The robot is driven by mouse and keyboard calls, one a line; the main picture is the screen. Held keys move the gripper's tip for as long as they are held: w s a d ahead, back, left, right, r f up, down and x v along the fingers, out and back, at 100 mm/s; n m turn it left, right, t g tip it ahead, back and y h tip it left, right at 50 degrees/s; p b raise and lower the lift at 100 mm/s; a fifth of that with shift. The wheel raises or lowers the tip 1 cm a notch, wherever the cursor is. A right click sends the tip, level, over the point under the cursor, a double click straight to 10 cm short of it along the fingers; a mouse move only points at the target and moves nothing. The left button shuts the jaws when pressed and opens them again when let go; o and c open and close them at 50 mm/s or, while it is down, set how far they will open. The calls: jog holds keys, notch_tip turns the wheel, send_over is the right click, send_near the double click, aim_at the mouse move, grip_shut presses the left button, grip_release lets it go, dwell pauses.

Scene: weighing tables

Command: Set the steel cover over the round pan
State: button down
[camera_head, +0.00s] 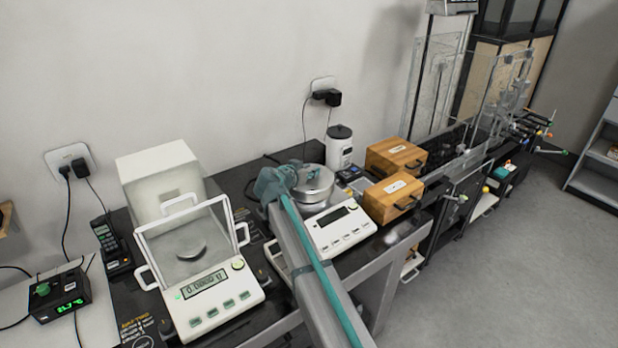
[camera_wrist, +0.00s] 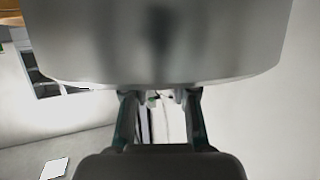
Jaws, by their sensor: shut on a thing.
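The steel cover (camera_head: 316,187) is a short round metal drum at the back of the right-hand balance (camera_head: 342,229). My gripper (camera_head: 304,170) reaches it from the left and is shut on it by its top. In the wrist view the cover (camera_wrist: 160,45) fills the upper part, with my gripper's fingers (camera_wrist: 158,97) meeting at its near edge. The round pan is hidden beneath or behind the cover and my arm. I cannot tell whether the cover touches the balance or hangs just above it.
A second balance (camera_head: 205,290) with a clear draft shield stands to the left. A white canister (camera_head: 339,148) stands just behind the cover. Two wooden boxes (camera_head: 392,196) sit close on the right. My arm crosses the table's front edge.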

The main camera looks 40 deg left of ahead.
aim_at(309, 179)
jog(key=shift+w+a+f, duration=0.2)
jog(key=shift+a, duration=0.05)
notch_tip(309, 179, down, 3)
jog(key=shift+r+p, duration=0.1)
jog(key=shift+p, duration=0.85)
jog(key=shift+f, duration=0.3)
jog(key=shift+f+b, duration=0.2)
jog(key=shift+b, duration=0.15)
jog(key=c, duration=0.9)
grip_release()
jog(key=shift+r, duration=0.15)
